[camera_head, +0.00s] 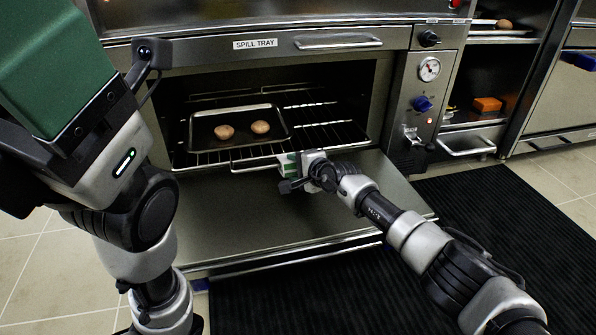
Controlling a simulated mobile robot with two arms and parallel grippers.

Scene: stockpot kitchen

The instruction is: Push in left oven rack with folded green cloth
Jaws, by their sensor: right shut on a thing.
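The oven rack (328,133) is a wire shelf inside the open oven, with its front edge near the oven mouth. A dark baking tray (272,140) with two brown round pieces lies on its left part. Cloth and rack edge appear to touch, but the fingers partly hide the contact. My left arm stands at the left, and its gripper is not in view.
The oven door (240,220) is folded down flat below my right gripper. A black floor mat (510,230) lies in front. An open cabinet holds an orange block (487,104).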

